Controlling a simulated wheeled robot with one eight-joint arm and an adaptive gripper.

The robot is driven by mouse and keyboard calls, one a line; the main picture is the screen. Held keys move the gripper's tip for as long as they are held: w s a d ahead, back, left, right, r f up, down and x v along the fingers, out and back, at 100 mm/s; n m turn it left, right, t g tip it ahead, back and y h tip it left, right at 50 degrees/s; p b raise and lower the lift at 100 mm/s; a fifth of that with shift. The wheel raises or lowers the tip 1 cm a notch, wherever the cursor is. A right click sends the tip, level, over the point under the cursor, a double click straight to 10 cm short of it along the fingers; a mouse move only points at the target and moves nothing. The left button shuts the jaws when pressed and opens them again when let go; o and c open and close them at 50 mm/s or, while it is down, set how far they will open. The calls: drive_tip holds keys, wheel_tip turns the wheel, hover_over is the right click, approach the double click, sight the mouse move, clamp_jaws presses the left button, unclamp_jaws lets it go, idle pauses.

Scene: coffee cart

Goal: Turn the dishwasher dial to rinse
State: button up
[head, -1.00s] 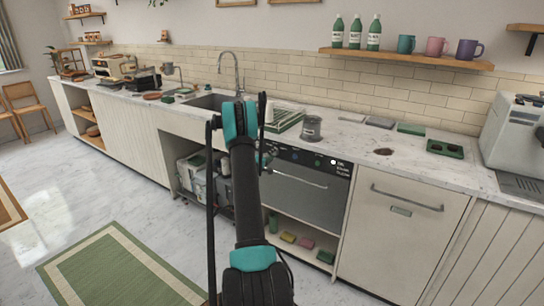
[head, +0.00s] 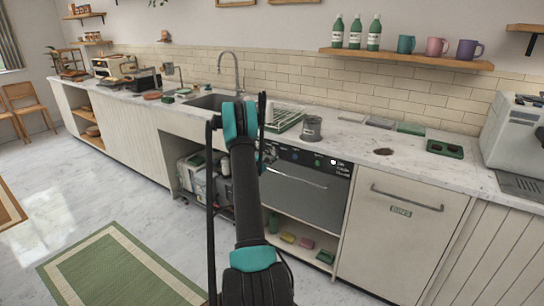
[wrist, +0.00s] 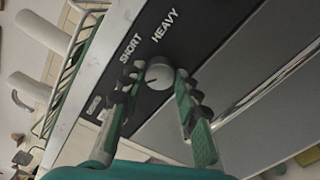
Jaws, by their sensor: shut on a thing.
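The dishwasher (head: 308,198) is a grey-fronted unit under the counter with a dark control panel (head: 312,160). In the wrist view its dial (wrist: 158,73) is a round grey knob on the dark panel. The words SHORT and HEAVY stand beside it, and a small boxed label (wrist: 94,104) lies to the lower left. The word rinse is not readable. My gripper (wrist: 156,82) is shut on the dial, one dark-padded finger on each side. In the head view my gripper (head: 268,153) is at the panel's left end, and my arm hides the dial. I cannot tell where the dial points.
A steel handle (head: 300,177) crosses the dishwasher front. A dish rack (head: 285,119) and a grey canister (head: 311,128) stand on the counter above. An open shelf below holds several sponges (head: 305,242). A green rug (head: 115,270) lies on the open floor at left.

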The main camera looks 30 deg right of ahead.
drive_tip(key=shift+a, duration=0.1)
idle(0.5)
drive_tip(key=o, duration=1.2)
drive_tip(key=shift+c, duration=0.2)
drive_tip(key=v, duration=1.2)
